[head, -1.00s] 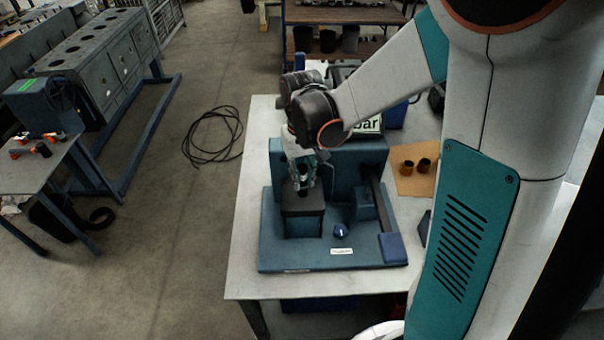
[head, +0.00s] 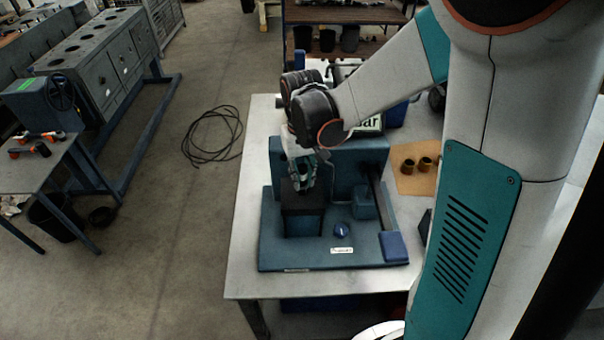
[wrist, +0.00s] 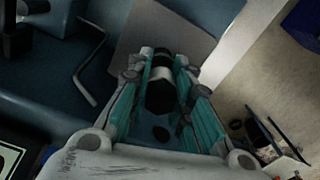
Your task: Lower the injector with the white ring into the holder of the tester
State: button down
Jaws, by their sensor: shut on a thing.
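The blue tester (head: 270,245) stands on the pale workbench, with a dark block-shaped holder (head: 302,222) at its front left. My gripper (head: 303,184) points down just above the block. In the wrist view my gripper (wrist: 160,88) has its teal fingers shut on a dark cylindrical injector (wrist: 159,95), over the flat grey top of the block (wrist: 190,38).
A bent metal pipe (wrist: 88,62) runs beside the block. A blue knob (head: 341,230) and a blue pad (head: 393,246) sit on the tester's base. Two brass-coloured cups (head: 417,164) stand on a tan mat (head: 412,186) to the right. A cable coil lies on the floor.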

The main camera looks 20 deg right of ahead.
jog(key=shift+f+b, duration=1)
jog(key=shift+f, duration=0.25)
jog(key=c, duration=1.4)
grip_release()
jog(key=shift+o, duration=0.2)
jog(key=o, duration=0.4)
jog(key=shift+r, duration=0.1)
